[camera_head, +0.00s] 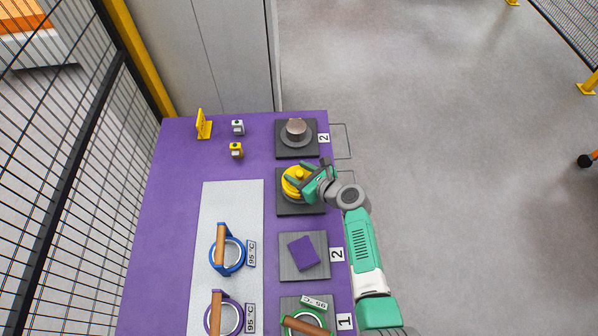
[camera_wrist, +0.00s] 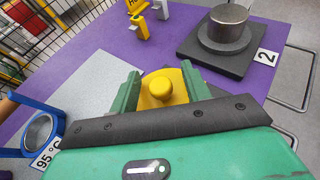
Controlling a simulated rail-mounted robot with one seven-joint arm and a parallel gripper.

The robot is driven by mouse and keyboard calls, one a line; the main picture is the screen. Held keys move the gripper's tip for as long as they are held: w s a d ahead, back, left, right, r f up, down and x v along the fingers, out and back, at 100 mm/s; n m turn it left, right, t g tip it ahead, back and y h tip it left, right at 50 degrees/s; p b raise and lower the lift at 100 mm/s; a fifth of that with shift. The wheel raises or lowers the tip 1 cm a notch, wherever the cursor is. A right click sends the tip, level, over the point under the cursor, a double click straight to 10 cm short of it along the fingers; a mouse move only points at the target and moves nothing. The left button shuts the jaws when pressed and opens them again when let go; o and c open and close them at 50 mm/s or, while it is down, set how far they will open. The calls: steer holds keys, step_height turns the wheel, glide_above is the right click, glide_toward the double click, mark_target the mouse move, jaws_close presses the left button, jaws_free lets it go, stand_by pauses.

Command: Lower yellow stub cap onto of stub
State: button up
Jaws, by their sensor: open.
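The yellow stub cap (camera_head: 293,182) sits over the stub on the dark square base (camera_head: 296,207), which is nearer to me than the base marked 2. In the wrist view the cap's round yellow knob (camera_wrist: 161,88) stands between the two green fingers. My gripper (camera_head: 309,178) is open around the knob, with a finger on each side. In the wrist view the gripper (camera_wrist: 162,90) shows a gap between the fingers and the knob. The stub under the cap is hidden.
A bare metal stub (camera_head: 296,128) stands on another dark base behind. A blue ring with a brown handle (camera_head: 227,255) lies on the grey mat (camera_head: 232,197). Small yellow and grey items stand at the back left.

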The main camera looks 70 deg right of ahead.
steer(key=shift+s+a+r, duration=0.1)
steer(key=shift+s+r, duration=0.15)
steer(key=shift+s, duration=0.05)
steer(key=p+v, duration=0.2)
steer(key=v, duration=0.5)
steer(key=shift+f, duration=0.1)
